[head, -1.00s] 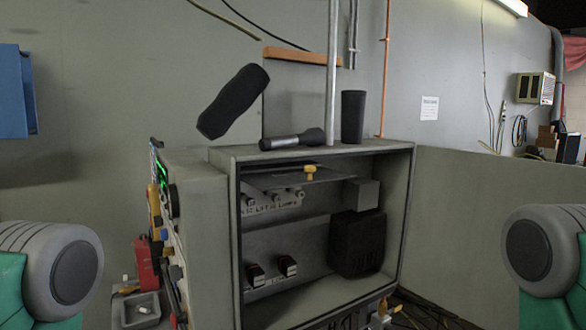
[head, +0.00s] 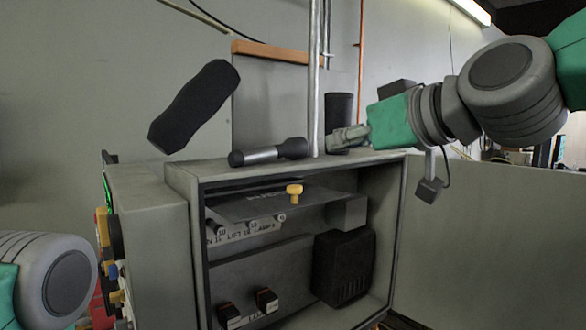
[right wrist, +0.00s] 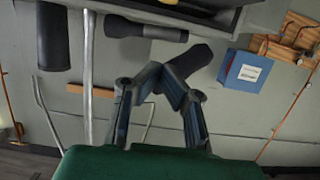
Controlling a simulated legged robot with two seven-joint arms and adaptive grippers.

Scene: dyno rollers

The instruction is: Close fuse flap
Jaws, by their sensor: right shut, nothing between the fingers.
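The fuse flap (head: 250,205) is a dark grey panel with a yellow knob (head: 294,190) at its front edge. It sticks out, raised, in the upper part of the open cabinet (head: 188,215), above a strip of labelled fuse fittings (head: 240,231). My right gripper (head: 335,139) is shut and empty, above the cabinet's top near its right end, apart from the flap. It overlaps a black cup (head: 339,106) in the head view. Its closed fingers (right wrist: 161,75) show in the right wrist view. My left gripper is not in view; only part of that arm shows.
A flashlight (head: 268,152) lies on the cabinet top beside a vertical pipe (head: 315,80). A black box (head: 342,267) sits inside the cabinet at right. A blue box (right wrist: 245,70) shows in the right wrist view.

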